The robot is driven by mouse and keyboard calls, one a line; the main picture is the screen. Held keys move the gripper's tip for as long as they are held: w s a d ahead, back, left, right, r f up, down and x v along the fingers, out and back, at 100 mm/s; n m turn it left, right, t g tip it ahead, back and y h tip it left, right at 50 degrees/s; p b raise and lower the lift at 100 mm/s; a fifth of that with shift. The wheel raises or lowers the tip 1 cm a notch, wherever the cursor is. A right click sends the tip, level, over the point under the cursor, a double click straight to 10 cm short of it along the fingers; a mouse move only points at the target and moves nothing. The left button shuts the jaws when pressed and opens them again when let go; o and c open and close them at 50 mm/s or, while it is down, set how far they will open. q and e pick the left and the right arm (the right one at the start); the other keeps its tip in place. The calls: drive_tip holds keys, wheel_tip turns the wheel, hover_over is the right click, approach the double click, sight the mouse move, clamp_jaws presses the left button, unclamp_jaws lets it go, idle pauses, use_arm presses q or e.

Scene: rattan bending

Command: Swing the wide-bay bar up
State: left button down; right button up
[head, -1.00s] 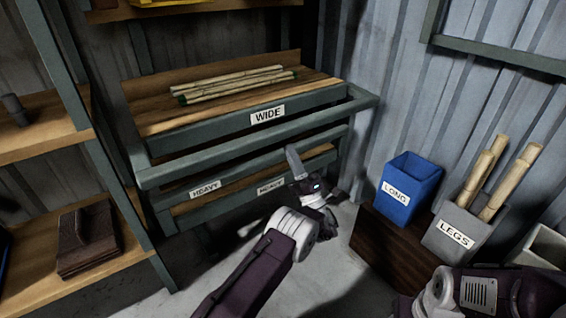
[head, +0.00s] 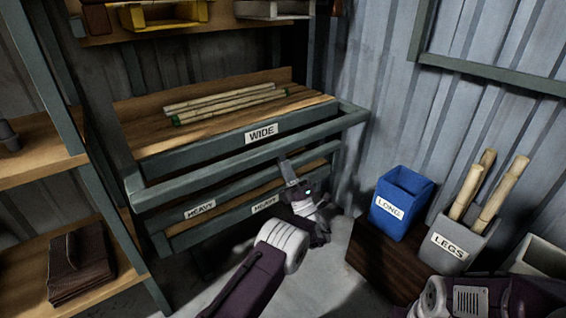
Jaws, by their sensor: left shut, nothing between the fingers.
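The wide-bay bar (head: 215,170) is a grey-green rail across the front of the bay with the "WIDE" label (head: 262,133). It sits lower than that label and stands out in front of the shelf edge, with its right end joined to a side arm. My left gripper (head: 287,171) is shut and empty, its fingers pointing up just below the right half of the bar. I cannot tell whether the tips touch it. The bamboo poles (head: 228,103) lie on the wide shelf (head: 150,138) behind the bar. My right arm shows at the lower right; its gripper is out of view.
A lower bay with "HEAVY" labels (head: 200,209) is behind and below the bar. A blue "LONG" bin (head: 402,203) and a grey "LEGS" bin (head: 452,243) with poles stand at the right. A left side rack (head: 100,270) holds a dark brown item (head: 80,265).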

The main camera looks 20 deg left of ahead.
sight(286, 145)
use_arm(q)
drive_tip(key=shift+w+a+r, duration=0.1)
drive_tip(key=shift+a+r, duration=0.1)
drive_tip(key=shift+r, duration=0.25)
drive_tip(key=shift+s+d+r+p, duration=0.15)
drive_tip(key=shift+d+r+p, duration=0.05)
drive_tip(key=shift+r+p, duration=0.75)
drive_tip(key=shift+s+d+r+p, duration=0.1)
drive_tip(key=shift+d+r+p, duration=0.05)
drive_tip(key=shift+r+p, duration=0.8)
drive_tip(key=shift+f, duration=0.15)
drive_tip(key=shift+w+a+r+p, duration=0.1)
drive_tip(key=shift+a+r+p, duration=0.05)
drive_tip(key=shift+r+p, duration=1.6)
